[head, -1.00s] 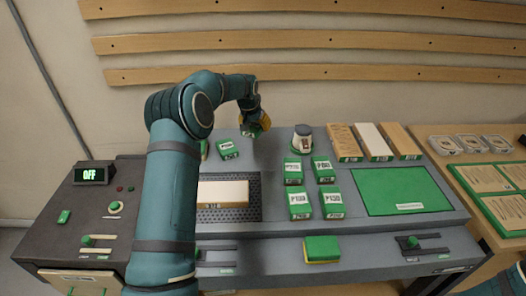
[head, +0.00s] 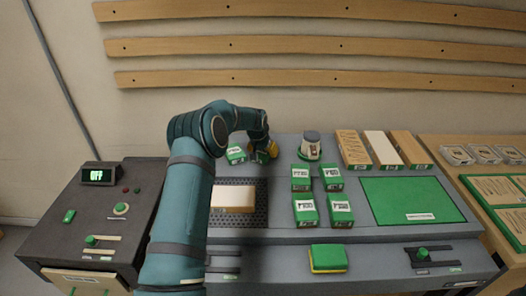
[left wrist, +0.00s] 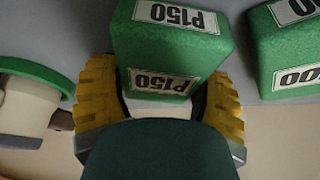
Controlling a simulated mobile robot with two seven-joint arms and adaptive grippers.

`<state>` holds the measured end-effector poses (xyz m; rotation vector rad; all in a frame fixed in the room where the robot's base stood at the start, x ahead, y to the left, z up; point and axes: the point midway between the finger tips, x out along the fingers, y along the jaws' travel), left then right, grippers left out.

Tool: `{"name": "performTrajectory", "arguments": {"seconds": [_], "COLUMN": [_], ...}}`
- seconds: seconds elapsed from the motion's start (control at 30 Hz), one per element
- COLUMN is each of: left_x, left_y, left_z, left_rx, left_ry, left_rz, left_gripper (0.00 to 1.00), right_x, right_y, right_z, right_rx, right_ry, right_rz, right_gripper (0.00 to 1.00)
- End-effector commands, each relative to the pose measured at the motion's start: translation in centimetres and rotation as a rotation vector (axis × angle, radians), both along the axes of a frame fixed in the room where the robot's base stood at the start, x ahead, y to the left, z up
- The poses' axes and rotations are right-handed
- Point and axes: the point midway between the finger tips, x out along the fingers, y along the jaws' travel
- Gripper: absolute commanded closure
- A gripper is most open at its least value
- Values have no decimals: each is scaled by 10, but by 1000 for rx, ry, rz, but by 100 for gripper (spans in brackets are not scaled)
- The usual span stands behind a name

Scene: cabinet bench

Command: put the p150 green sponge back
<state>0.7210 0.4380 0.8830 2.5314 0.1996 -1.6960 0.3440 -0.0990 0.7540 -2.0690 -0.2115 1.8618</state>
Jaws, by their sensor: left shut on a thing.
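The P150 green sponge (left wrist: 170,50) is a green block with white P150 labels. In the left wrist view it sits between the yellow fingers of my left gripper (left wrist: 158,105), which is shut on it. In the head view my left gripper (head: 264,152) is at the back of the bench, with the sponge (head: 261,157) partly hidden by it. The sponge is at or just above the bench top; I cannot tell if it touches. Another green block (head: 236,154) stands beside it, and a similar one (left wrist: 290,50) shows across a gap in the left wrist view. My right gripper is not in view.
A grey-white round device (head: 311,146) stands to the right of the gripper. Several labelled green blocks (head: 305,209) stand in front of it. A cream block (head: 233,198) lies on a dark mat. A green-yellow sponge (head: 328,258) lies at the front. A green mat (head: 410,200) is bare.

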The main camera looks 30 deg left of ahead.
Motion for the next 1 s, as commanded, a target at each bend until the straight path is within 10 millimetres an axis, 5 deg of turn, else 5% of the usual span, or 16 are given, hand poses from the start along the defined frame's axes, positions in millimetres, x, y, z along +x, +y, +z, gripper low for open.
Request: {"name": "performTrajectory", "arguments": {"seconds": [0.3, 0.33, 0.4, 0.73, 1.0], "left_x": [0, 0, 0, 0, -17], "left_y": [0, 0, 0, 0, -2], "left_z": [-3, -2, -1, 4, 48], "left_rx": [0, 0, 1, 0, 2], "left_ry": [-2, -1, -2, -2, -5], "left_rz": [0, 0, -1, 0, -1], "left_gripper": [65, 19, 0, 0, 0], "right_x": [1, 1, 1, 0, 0], "right_y": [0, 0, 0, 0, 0], "right_z": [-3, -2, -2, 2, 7], "right_rx": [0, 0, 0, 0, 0], "right_ry": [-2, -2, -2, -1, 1], "right_rz": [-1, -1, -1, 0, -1], "right_gripper": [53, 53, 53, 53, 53]}}
